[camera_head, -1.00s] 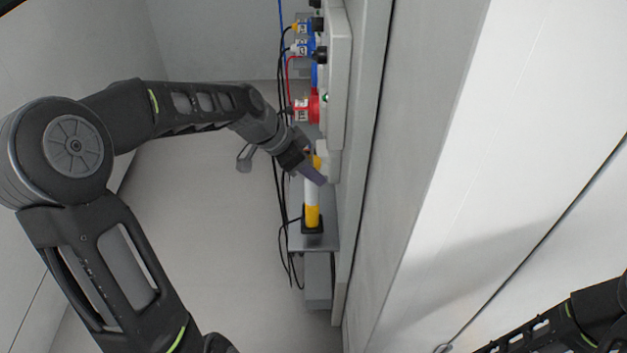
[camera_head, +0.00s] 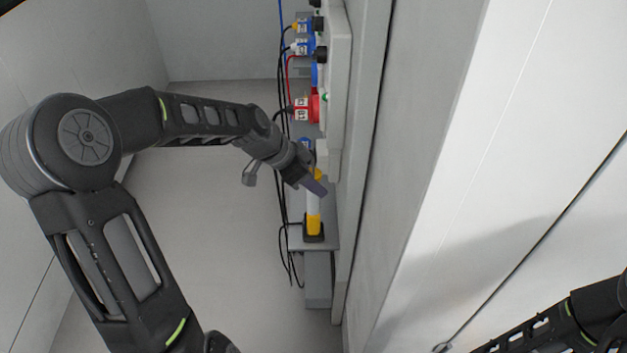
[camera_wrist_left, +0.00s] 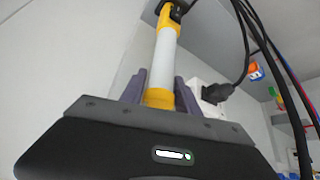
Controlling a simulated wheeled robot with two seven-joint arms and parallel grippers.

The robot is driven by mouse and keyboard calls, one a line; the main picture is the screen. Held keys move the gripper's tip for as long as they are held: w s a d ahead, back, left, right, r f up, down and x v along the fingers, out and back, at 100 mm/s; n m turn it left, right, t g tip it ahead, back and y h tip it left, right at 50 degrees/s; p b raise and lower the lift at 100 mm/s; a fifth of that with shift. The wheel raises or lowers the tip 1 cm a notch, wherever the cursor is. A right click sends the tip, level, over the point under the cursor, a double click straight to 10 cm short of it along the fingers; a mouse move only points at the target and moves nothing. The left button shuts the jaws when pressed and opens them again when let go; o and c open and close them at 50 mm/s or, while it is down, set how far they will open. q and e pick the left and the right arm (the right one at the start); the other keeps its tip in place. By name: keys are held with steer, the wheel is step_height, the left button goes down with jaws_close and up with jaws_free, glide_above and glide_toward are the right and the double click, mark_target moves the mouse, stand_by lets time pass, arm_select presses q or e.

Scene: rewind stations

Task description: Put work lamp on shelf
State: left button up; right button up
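The work lamp (camera_head: 314,220) is a white tube with yellow ends and a black base, upright at the small grey shelf (camera_head: 331,240) beside the wall units. Whether its base rests on the shelf or hovers just above is hard to tell. My left gripper (camera_head: 317,186) is at the lamp's upper yellow end. In the left wrist view, the lamp (camera_wrist_left: 166,52) runs between the two purple-grey fingers (camera_wrist_left: 160,92), which close around its near yellow part. Its black base is at the far end. My right gripper is out of view; only its arm shows at bottom right.
Red and blue sockets with plugs (camera_head: 303,108) line the wall unit above the shelf. Dark cables (camera_head: 283,190) hang close left of the lamp. A grey box (camera_head: 318,280) is under the shelf. The floor left of it is clear.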

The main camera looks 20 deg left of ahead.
arm_select(q)
steer(key=o, duration=0.4)
steer(key=shift+r, duration=0.1)
steer(key=v, duration=1.2)
steer(key=shift+r, duration=0.1)
